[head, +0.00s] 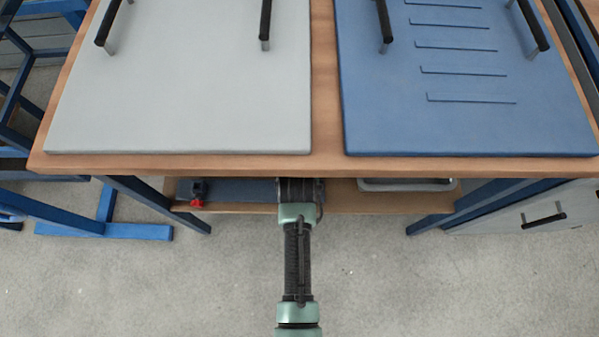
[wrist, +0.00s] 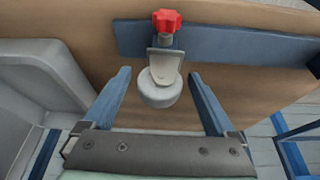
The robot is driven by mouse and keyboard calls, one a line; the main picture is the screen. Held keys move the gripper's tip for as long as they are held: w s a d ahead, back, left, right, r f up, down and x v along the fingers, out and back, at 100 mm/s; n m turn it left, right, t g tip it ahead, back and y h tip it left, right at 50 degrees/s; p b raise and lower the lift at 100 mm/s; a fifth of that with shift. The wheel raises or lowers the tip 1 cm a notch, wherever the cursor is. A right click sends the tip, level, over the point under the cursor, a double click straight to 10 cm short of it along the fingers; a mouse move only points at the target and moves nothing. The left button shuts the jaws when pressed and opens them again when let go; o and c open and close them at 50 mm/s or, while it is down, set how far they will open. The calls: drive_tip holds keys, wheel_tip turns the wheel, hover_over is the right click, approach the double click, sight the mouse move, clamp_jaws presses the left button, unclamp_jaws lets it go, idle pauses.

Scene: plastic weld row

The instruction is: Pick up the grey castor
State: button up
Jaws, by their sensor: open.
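The grey castor (wrist: 160,90) shows in the wrist view, with a round pale grey wheel and a light metal bracket above it in the picture. It lies between the two blue fingers of my gripper (wrist: 160,74), with a visible gap on each side. My gripper is open and holds nothing. How far the fingers reach along the castor in depth I cannot tell. In the head view my arm goes under the table top, and my fingers and the castor are hidden.
A grey tray (wrist: 40,90) is to the left in the wrist view. The table top (head: 323,100) overhangs the shelf.

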clamp_jaws()
idle(0.3)
drive_tip(key=shift+r, duration=0.1)
